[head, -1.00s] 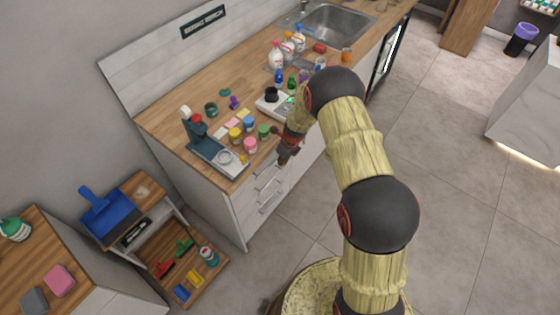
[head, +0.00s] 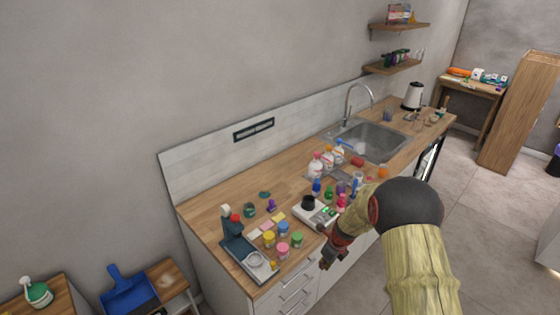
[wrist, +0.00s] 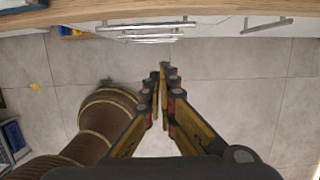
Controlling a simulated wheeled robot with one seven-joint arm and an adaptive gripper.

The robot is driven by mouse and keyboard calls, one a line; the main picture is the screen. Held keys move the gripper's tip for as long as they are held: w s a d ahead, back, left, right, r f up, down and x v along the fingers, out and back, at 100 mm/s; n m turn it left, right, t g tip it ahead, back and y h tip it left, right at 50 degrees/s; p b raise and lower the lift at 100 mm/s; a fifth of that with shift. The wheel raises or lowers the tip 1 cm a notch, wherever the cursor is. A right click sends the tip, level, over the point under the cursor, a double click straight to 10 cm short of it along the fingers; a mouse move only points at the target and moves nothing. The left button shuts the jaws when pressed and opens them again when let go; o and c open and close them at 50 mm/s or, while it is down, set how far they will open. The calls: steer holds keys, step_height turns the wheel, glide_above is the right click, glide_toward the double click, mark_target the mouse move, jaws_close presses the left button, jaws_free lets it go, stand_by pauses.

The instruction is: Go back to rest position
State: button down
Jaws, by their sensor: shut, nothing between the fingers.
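My gripper (head: 325,258) is in front of the wooden counter (head: 222,200), near its front edge and beside the drawer fronts in the head view. In the wrist view my gripper (wrist: 163,72) points down over the tiled floor, its fingertips together with nothing between them. The counter's front edge (wrist: 200,17) runs along the top of that view. My arm comes in from the lower right of the head view.
On the counter are a blue-grey press-like device (head: 240,245), several small coloured jars, a white scale (head: 316,212), spray bottles (head: 327,160) and a sink (head: 372,140). The floor (head: 500,230) at right is clear.

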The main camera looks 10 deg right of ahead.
steer(key=s+a+n+g, duration=0.1)
steer(key=s+n+g, duration=0.1)
steer(key=s+n, duration=0.55)
steer(key=s+a+r+n+t+b, duration=0.1)
steer(key=s+r+n+t+b, duration=0.1)
steer(key=s+r+n, duration=0.5)
steer(key=s+a+r+n+t+h+b, duration=0.1)
steer(key=s+a+r+n+b, duration=0.1)
steer(key=s+r+n+b, duration=0.2)
steer(key=s+a+r+n+t+b, duration=0.1)
steer(key=s+r+n+t+b, duration=0.1)
steer(key=s+r+n, duration=0.8)
steer(key=shift+s+a+r+t+h+b, duration=0.5)
steer(key=shift+s+r, duration=1.8)
steer(key=shift+r, duration=1.95)
